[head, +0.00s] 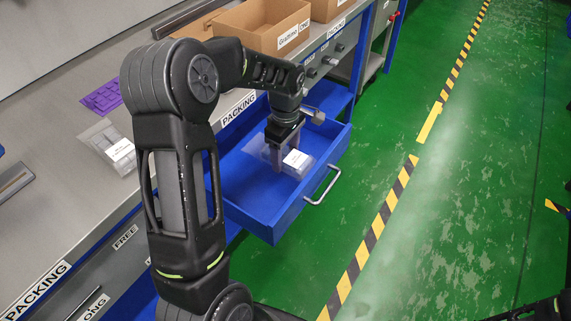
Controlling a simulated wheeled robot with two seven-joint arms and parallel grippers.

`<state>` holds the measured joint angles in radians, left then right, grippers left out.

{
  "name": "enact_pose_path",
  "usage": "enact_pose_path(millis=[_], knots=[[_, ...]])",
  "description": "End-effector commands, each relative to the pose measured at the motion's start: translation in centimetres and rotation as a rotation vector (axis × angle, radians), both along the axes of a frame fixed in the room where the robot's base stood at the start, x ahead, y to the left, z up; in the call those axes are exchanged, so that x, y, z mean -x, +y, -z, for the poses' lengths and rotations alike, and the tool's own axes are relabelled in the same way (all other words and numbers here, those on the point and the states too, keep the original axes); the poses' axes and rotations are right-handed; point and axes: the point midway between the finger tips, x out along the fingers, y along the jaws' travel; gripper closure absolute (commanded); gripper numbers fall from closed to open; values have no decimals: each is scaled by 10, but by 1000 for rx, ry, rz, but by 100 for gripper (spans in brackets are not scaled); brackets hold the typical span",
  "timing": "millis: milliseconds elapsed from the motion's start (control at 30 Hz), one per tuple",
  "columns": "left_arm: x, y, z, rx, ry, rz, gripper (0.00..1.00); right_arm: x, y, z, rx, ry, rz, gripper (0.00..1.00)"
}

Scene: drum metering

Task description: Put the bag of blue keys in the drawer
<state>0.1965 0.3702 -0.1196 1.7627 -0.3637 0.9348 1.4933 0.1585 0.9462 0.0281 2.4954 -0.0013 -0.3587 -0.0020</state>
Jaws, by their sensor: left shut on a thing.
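My left gripper (284,157) reaches down into an open blue drawer (253,192) and is shut on a clear bag (301,160) with a white label. The bag is inside the drawer's outline, near its right side; I cannot tell whether it touches the drawer floor. The colour of the bag's contents is not clear, as the gripper and label cover part of it. The drawer is pulled out from under the bench and has a grey handle on its front.
Another clear labelled bag (111,147) and a purple piece (102,97) lie on the grey bench. Cardboard boxes (262,26) stand at the bench's far end. The green floor (470,190) with yellow-black tape is clear at the right.

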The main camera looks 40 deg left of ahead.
Motion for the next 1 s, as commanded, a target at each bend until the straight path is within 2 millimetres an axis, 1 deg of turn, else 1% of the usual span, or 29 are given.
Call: enact_pose_path(millis=[67, 167, 300, 367, 633, 767, 800, 1000], knots=[[0, 0, 3, 0, 1, 0, 86, 0, 0, 0, 0, 0, 0, 64], [1, 0, 16, 1, 2, 1, 86, 0, 0, 1, 0, 0, 0, 64], [1, 0, 37, 1, 4, 0, 86, 0, 0, 2, 0, 0, 0, 64], [0, 0, 43, 1, 2, 0, 86, 0, 0, 2, 0, 0, 0, 64], [0, 0, 45, 1, 0, 0, 86, 0, 0, 2, 0, 0, 0, 64], [0, 0, 48, 0, 0, 0, 86, 0, 0, 5, 0, 0, 0, 64], [0, 0, 49, 0, 0, 0, 36, 0, 0, 5, 0, 0, 0, 64], [0, 0, 48, 1, 0, 0, 20, 0, 0, 4, 0, 0, 0, 64]])
